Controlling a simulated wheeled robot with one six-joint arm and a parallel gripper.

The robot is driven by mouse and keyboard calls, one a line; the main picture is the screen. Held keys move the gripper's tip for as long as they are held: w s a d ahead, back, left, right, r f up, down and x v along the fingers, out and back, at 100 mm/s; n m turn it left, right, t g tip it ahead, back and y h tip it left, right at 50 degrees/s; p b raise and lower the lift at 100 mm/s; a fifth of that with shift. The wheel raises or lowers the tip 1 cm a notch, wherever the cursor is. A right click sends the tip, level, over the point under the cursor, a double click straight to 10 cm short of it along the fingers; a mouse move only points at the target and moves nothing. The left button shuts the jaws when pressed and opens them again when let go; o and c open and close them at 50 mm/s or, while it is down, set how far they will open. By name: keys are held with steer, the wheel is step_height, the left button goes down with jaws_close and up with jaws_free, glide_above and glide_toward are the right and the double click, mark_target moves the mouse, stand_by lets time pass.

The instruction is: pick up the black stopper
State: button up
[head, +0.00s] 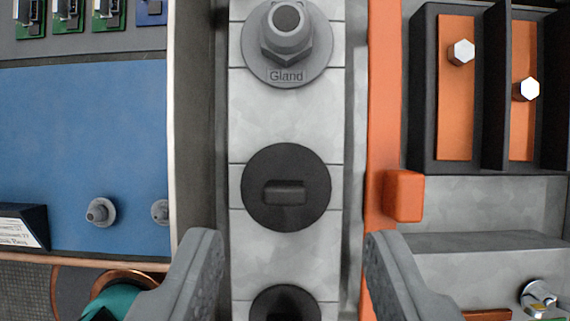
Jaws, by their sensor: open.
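The black stopper (286,213) is a round black disc with a raised bar grip across its middle. It sits on a light grey metal strip (286,115), near the centre of the head view. My gripper (288,238) is open, with one grey finger on each side of the strip at the lower part of the view. The stopper lies between the finger lines, slightly above the fingertips in the picture, and nothing touches it. A second dark round part (284,303) is partly cut off at the bottom edge.
A grey gland fitting (287,42) labelled "Gland" stands above the stopper. An orange bar (382,120) with an orange block (404,196) runs along the right. Black dividers with orange plates and bolts (461,52) are at the upper right. A blue panel (80,140) is on the left.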

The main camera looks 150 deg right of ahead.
mark_target(286, 198)
steer(key=x, duration=0.4)
steer(key=shift+s+a+f, duration=0.1)
steer(key=shift+a+f, duration=0.05)
steer(key=shift+f, duration=0.05)
steer(key=shift+c, duration=0.4)
jaws_close()
steer(key=shift+r, duration=0.1)
